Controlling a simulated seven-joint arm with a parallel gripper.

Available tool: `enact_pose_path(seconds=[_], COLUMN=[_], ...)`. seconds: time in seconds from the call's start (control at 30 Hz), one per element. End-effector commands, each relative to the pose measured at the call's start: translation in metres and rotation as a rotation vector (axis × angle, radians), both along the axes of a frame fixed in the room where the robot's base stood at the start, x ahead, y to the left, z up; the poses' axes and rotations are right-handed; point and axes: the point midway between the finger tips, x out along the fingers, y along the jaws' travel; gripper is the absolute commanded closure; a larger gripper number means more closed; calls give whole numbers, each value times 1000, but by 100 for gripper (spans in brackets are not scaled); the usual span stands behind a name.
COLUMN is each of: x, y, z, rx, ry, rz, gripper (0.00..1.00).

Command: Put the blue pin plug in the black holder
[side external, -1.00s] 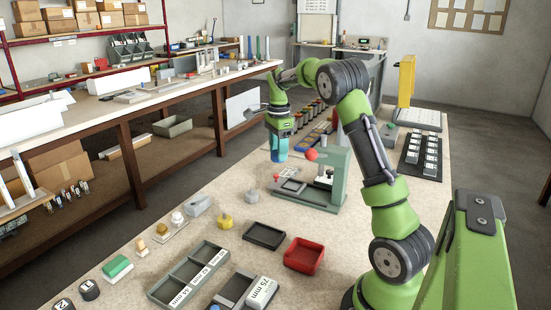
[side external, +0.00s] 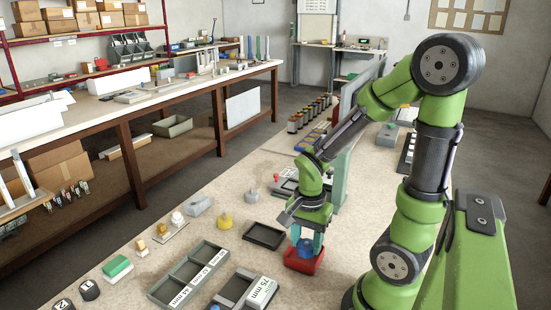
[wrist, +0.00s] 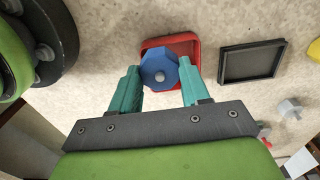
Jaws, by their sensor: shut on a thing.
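In the side view my gripper (side external: 305,243) points down over the red tray (side external: 303,264), and the fingers hide most of the plug. I cannot tell whether the plug is inside the tray or just above it. The black holder (wrist: 250,62), a shallow square tray, lies beside the red tray, to its right in the wrist view. It looks empty, and in the side view the holder (side external: 264,235) is left of my gripper.
A green press (side external: 341,185) stands behind my gripper. A grey compartment tray (side external: 187,274) and a labelled box (side external: 262,291) lie to the front left. Yellow (side external: 225,220) and grey pieces stand beyond the black holder. Bare bench shows around the holder.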

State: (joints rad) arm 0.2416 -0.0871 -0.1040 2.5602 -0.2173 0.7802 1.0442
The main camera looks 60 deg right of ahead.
Motion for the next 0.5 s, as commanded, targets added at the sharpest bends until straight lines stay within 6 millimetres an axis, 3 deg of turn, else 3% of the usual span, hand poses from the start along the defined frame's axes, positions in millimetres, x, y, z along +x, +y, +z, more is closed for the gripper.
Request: enact_pose_path(seconds=[0.17, 0.5], x=[31, 116], y=[-13, -45], z=[-6, -15], rx=[-2, -1], ry=[-2, -3], rz=[11, 9], gripper=[90, 90])
